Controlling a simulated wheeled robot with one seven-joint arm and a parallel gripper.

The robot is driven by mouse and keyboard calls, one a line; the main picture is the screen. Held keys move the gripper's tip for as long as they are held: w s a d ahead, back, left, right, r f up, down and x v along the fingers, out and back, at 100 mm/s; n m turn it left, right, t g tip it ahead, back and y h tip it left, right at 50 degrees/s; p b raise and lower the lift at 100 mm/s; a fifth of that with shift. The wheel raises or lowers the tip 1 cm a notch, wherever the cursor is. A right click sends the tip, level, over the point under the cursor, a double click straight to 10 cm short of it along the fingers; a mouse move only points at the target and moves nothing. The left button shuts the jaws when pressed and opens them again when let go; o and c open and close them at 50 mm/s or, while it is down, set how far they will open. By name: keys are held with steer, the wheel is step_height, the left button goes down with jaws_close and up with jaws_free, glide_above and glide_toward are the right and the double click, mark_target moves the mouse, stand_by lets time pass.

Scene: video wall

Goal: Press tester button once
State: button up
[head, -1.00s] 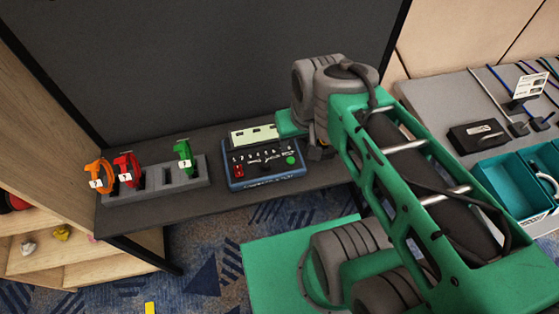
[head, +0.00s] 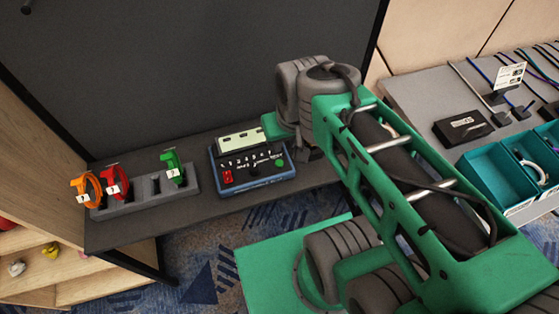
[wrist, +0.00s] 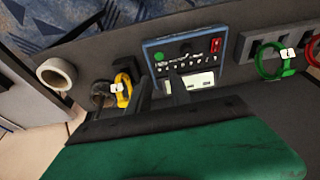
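The tester (head: 213,172) is a dark blue box with a pale display, numbered marks, a red switch (head: 227,177) and a round green button (head: 279,163). It lies on a dark shelf. In the wrist view the tester (wrist: 148,53) is upside down just beyond my gripper (wrist: 163,88), with its green button (wrist: 159,57) ahead of the fingers. The two dark fingers stand apart with nothing visible between them. I see no contact with the button. In the head view my arm hides most of the gripper.
A grey rack (head: 140,202) holds orange (head: 84,186), red (head: 115,181) and green (head: 173,167) cable loops left of the tester. A yellow loop (wrist: 124,88) and a pale tape roll (wrist: 57,73) lie close on the gripper's other side. Teal bins (head: 487,182) stand at right.

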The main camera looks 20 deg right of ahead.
jaws_close()
stand_by(1.3)
